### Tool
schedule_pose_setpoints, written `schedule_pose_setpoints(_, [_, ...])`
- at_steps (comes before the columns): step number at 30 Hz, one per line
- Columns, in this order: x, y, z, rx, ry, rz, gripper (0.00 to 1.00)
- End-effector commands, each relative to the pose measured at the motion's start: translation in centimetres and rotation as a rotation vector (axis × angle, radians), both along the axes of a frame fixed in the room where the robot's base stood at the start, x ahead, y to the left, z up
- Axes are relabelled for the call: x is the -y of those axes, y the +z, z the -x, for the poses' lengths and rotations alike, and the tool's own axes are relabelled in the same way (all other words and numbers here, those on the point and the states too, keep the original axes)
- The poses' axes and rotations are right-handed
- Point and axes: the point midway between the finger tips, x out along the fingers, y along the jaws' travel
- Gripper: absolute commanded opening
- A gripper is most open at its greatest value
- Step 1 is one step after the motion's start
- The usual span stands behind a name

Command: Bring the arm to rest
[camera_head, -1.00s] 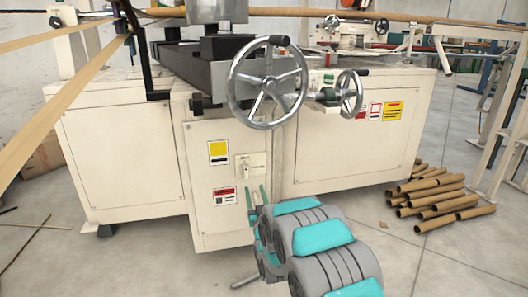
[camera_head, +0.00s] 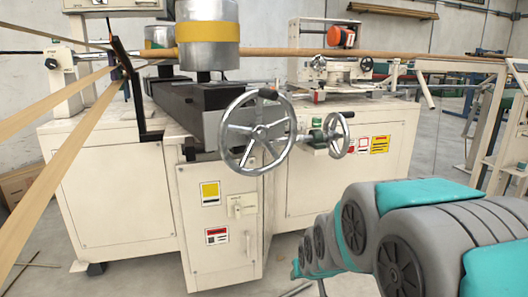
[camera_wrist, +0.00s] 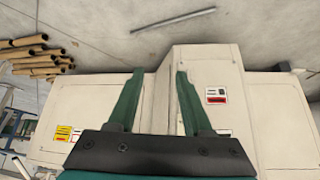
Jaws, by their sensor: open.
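My arm (camera_head: 400,235), grey with teal covers, reaches in from the lower right of the head view. It stands in front of the winder's right part. My gripper (camera_wrist: 157,88) shows in the wrist view with two dark green fingers spread apart and nothing between them. Beyond the fingers is the cream machine cabinet (camera_wrist: 165,80), seen upside down. In the head view I cannot make out the fingers clearly.
The winder's cabinet (camera_head: 115,200) fills the middle, with a large handwheel (camera_head: 257,131) and a smaller handwheel (camera_head: 338,135) on its front. Cardboard tubes (camera_wrist: 35,55) lie on the floor. A rod (camera_wrist: 172,20) also lies there.

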Motion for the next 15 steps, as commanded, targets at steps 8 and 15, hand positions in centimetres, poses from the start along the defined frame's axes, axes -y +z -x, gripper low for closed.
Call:
schedule_pose_setpoints(8, [3.0, 3.0, 15.0, -0.337, -0.041, 0.017, 0.50])
schedule_pose_setpoints(15, [4.4, 5.2, 28.1, -0.615, -0.067, 0.026, 0.50])
